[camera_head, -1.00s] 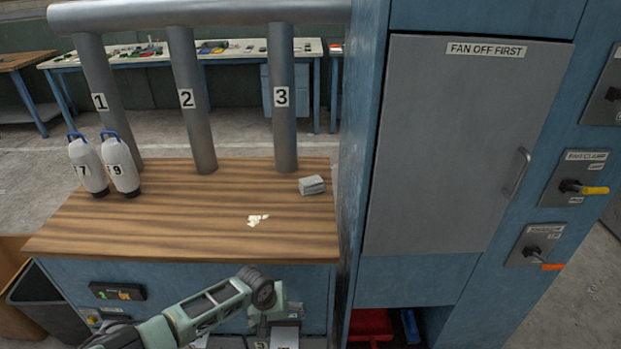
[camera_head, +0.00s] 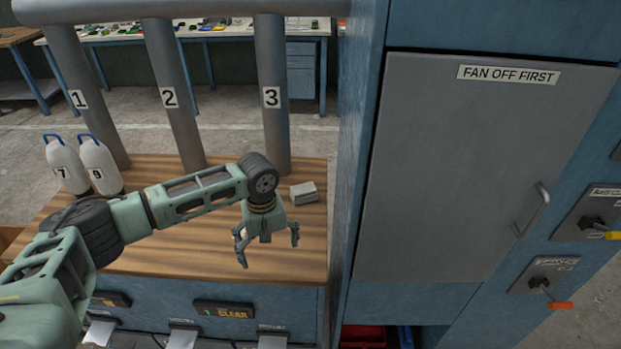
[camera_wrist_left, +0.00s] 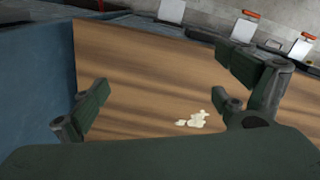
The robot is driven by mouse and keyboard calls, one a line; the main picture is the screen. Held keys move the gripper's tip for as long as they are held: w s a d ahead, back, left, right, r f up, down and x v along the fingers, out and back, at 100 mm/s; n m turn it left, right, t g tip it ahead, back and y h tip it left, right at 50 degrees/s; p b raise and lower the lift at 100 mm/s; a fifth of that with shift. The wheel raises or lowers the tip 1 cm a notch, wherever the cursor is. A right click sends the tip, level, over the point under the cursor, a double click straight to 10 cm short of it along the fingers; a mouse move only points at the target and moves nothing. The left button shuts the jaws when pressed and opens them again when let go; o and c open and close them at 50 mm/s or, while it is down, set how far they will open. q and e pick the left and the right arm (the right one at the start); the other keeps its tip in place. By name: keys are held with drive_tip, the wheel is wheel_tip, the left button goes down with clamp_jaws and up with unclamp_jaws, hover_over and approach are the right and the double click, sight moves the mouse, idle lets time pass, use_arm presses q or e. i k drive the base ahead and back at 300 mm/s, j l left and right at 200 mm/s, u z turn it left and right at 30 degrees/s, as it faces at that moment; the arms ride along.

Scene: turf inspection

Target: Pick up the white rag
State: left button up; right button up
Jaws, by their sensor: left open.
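The white rag (camera_head: 304,192) looks like a small folded grey-white block. It lies on the striped wooden top (camera_head: 140,245) near its right edge, in front of pipe 3. My left gripper (camera_head: 268,250) is open and empty, pointing down over the front right of the wooden top. In the head view it is to the left of the rag and nearer the front, apart from it. The left wrist view shows the spread fingers (camera_wrist_left: 165,95) over the wood; I cannot make out the rag there. My right gripper is not in view.
A pale crumbled patch (camera_wrist_left: 193,120) lies on the wood in the wrist view. Two white bottles (camera_head: 67,165) (camera_head: 101,165) stand at the left. Three grey pipes (camera_head: 175,110) rise at the back. A tall blue cabinet (camera_head: 355,130) borders the top's right side.

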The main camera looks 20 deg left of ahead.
sight(304, 193)
drive_tip(key=i, duration=1)
